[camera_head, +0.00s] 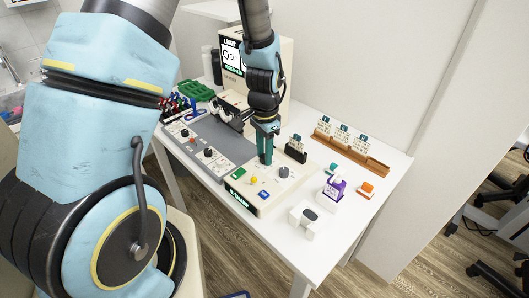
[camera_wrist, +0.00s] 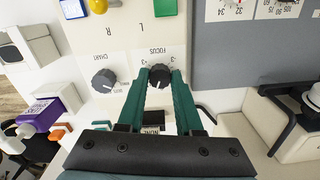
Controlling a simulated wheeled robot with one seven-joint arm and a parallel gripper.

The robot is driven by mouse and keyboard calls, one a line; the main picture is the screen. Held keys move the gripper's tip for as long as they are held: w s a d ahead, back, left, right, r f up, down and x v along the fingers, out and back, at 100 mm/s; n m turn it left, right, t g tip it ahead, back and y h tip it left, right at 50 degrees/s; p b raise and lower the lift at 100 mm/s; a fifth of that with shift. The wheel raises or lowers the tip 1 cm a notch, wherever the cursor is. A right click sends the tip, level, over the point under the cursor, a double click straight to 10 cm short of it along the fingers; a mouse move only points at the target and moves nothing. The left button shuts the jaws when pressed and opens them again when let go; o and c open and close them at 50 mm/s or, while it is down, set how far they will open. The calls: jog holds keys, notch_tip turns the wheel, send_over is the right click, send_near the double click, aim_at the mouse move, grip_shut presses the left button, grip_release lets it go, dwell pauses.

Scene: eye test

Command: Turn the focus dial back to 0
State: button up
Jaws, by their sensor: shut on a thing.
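The focus dial (camera_wrist: 160,76) is a dark ridged knob on a cream control panel (camera_wrist: 135,35), under the upside-down word FOCUS in the wrist view. Small scale marks that look like 3 and -3 stand on either side of it. Its pointer setting is too small to read for sure. My gripper (camera_wrist: 161,80) has a green finger on each side of the dial and is shut on it. In the head view my gripper (camera_head: 265,159) reaches down onto the panel (camera_head: 277,188) and hides the dial.
The chart dial (camera_wrist: 104,80) sits close beside the focus dial. Green (camera_head: 239,172), yellow (camera_head: 253,180) and blue (camera_head: 264,194) buttons are on the same panel. A black card holder (camera_head: 296,153) stands just behind. A purple-and-white carton (camera_head: 334,188) is to the right.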

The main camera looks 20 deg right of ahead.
grip_shut()
jog(key=n, duration=0.4)
jog(key=shift+b, duration=0.35)
jog(key=o, duration=0.6)
grip_release()
jog(key=shift+r, duration=0.15)
notch_tip(320, 180, up, 11)
jog(key=shift+f+b, duration=0.2)
jog(key=shift+b, duration=0.9)
